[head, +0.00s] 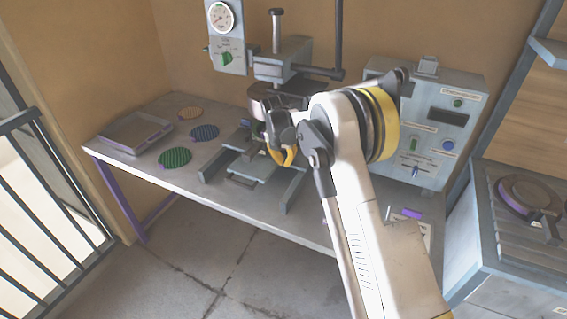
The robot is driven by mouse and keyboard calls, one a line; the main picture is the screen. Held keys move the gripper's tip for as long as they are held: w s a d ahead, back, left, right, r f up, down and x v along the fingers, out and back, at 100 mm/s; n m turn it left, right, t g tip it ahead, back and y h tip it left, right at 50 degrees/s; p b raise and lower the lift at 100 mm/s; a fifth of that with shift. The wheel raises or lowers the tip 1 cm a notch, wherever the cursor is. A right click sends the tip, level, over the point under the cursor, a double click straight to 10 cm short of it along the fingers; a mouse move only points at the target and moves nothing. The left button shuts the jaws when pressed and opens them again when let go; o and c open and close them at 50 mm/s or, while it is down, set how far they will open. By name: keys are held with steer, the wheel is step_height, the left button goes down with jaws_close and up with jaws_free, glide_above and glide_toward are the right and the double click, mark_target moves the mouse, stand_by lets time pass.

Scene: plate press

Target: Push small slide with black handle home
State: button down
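The press (283,58) stands at the back of the table, with a low sliding part (262,168) between two grey rails at its base. A small dark handle (242,181) shows at the front of this part, and I take it for the small slide. It appears pulled out toward the table's front edge, but its exact travel cannot be told. My gripper (280,145) is in front of the press column, above and behind the handle in the picture. My wrist hides its fingertips and part of the press base, so I cannot tell whether it touches anything.
A grey tray-like scale (135,132) and green (175,157), blue (204,132) and orange (190,113) discs lie on the table's left. A control box (428,120) stands at right rear. A grey cabinet (515,235) stands far right. The table's front left is clear.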

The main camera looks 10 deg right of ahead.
steer(key=s+r+m, duration=0.2)
steer(key=s+r, duration=0.2)
steer(key=r, duration=0.3)
steer(key=s+r+m+t, duration=0.1)
steer(key=s+r+m, duration=0.15)
steer(key=r, duration=0.35)
steer(key=s+r+m, duration=0.2)
steer(key=s+r, duration=0.2)
steer(key=r, duration=0.3)
steer(key=s+r+m+t+y, duration=0.1)
steer(key=s+r+m, duration=0.3)
steer(key=s+m, duration=0.5)
steer(key=s+f+m+t, duration=0.1)
steer(key=s+f+m, duration=0.1)
steer(key=s+m, duration=0.4)
steer(key=s+d+f+m+t, duration=0.1)
steer(key=s+m, duration=0.6)
steer(key=s, duration=0.9)
step_height(320, 180, down, 2)
steer(key=shift+t+y, duration=0.4)
steer(key=shift+t, duration=0.1)
